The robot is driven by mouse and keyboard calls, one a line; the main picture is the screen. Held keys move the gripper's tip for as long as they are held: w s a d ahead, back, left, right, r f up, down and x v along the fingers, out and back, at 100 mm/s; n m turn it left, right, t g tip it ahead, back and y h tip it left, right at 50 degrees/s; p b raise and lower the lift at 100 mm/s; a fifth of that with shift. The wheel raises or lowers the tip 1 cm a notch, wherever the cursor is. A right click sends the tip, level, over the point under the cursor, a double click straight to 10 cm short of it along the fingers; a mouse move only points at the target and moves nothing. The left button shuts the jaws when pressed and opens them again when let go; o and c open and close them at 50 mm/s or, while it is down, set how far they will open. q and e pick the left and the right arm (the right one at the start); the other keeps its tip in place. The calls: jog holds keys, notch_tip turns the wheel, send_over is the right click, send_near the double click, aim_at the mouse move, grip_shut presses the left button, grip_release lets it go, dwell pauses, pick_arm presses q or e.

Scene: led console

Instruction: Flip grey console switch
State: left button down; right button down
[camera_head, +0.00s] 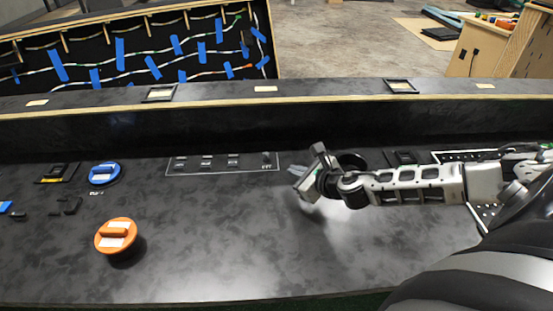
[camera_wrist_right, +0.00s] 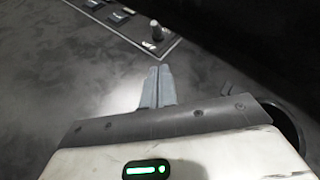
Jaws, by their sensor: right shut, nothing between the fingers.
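A switch panel outlined in white (camera_head: 222,170) lies on the dark console top, with several small dark switches in it. A single upright switch (camera_head: 266,158) stands at its right end. In the right wrist view that switch (camera_wrist_right: 157,31) is a short dark post near the panel corner, just beyond my fingertips. I cannot tell which part is the grey switch. My right gripper (camera_head: 293,170) is to the right of the panel, low over the console. Its grey fingers (camera_wrist_right: 158,84) are shut together with nothing between them, apart from the switch. My left gripper does not show.
An orange knob (camera_head: 116,235) and a blue knob (camera_head: 104,173) stand on the left of the console. A dark round thing (camera_head: 351,161) is behind my right wrist. A raised back ledge (camera_head: 240,97) runs behind the console. The front middle surface is clear.

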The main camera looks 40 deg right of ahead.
aim_at(268, 158)
jog(key=x, duration=0.4)
jog(key=shift+w+a+r+p, duration=0.15)
jog(key=shift+w+r+p, duration=0.1)
jog(key=shift+w, duration=0.35)
jog(key=shift+w+a+r+p, duration=0.2)
jog(key=shift+w+r+p, duration=0.05)
jog(key=shift+w, duration=0.35)
jog(key=shift+w+a, duration=0.1)
jog(key=shift+w, duration=0.25)
jog(key=shift+w+r, duration=0.1)
jog(key=shift+w, duration=0.2)
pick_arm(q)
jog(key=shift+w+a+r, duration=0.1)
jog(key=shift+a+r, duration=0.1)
